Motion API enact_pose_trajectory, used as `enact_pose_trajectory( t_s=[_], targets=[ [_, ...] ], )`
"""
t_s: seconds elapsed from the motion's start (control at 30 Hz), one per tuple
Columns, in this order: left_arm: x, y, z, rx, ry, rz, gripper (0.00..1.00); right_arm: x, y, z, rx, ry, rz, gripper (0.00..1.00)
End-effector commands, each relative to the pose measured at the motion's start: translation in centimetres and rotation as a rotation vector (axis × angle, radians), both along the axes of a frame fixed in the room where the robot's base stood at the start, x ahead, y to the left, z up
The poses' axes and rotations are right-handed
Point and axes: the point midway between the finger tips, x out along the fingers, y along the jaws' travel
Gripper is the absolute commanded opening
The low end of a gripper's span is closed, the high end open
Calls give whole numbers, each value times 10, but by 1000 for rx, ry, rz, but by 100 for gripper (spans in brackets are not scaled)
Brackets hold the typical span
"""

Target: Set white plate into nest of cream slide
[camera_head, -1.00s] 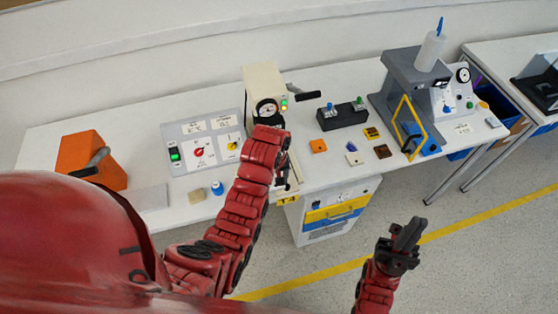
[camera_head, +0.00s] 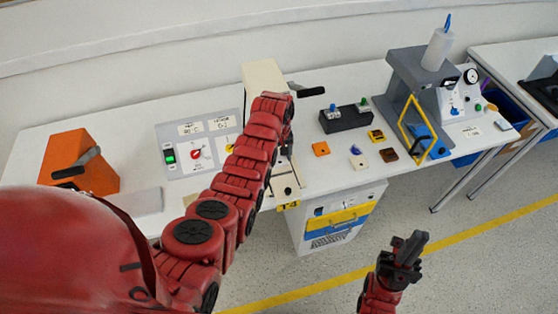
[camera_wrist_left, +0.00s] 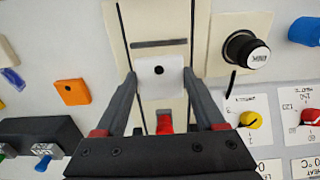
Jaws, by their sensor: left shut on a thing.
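The white plate (camera_wrist_left: 158,68), with a dark round hole, is between the fingers of my left gripper (camera_wrist_left: 160,77) in the left wrist view. The gripper is shut on it. The plate lies over the cream slide (camera_wrist_left: 156,24), a strip with dark slots; I cannot tell whether they touch or whether the plate is in the nest.
A black knob (camera_wrist_left: 246,49) stands beside the slide. A panel with a red dial (camera_head: 196,154) is to the left. Several small blocks, including an orange one (camera_head: 321,149), lie right of the press. A black switch box (camera_head: 345,118) is behind them.

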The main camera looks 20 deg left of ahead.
Motion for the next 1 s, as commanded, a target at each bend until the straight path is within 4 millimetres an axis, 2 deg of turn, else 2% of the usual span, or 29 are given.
enact_pose_trajectory(
  t_s=[0.07, 0.3, 0.77, 0.8, 0.93, 1.0],
  targets=[
    [-3, 0, -5, 0, 9, 0, 17, 0, 0, 10, 0, 0, 0, 0],
    [-3, 0, -24, 0, 9, 0, 17, 0, 0, 14, 0, 0, 0, 0],
    [-2, 0, -31, 0, 4, 0, 17, 0, 0, 10, 0, 0, 0, 0],
    [-2, 0, -30, 0, 4, 0, 77, 0, 0, 11, 0, 0, 0, 0],
    [-2, 0, -30, 0, 4, 0, 100, 0, 0, 12, 0, 0, 0, 0],
    [-2, 0, -30, 0, 4, 0, 100, 0, 0, 12, 0, 0, 0, 0]
  ],
)
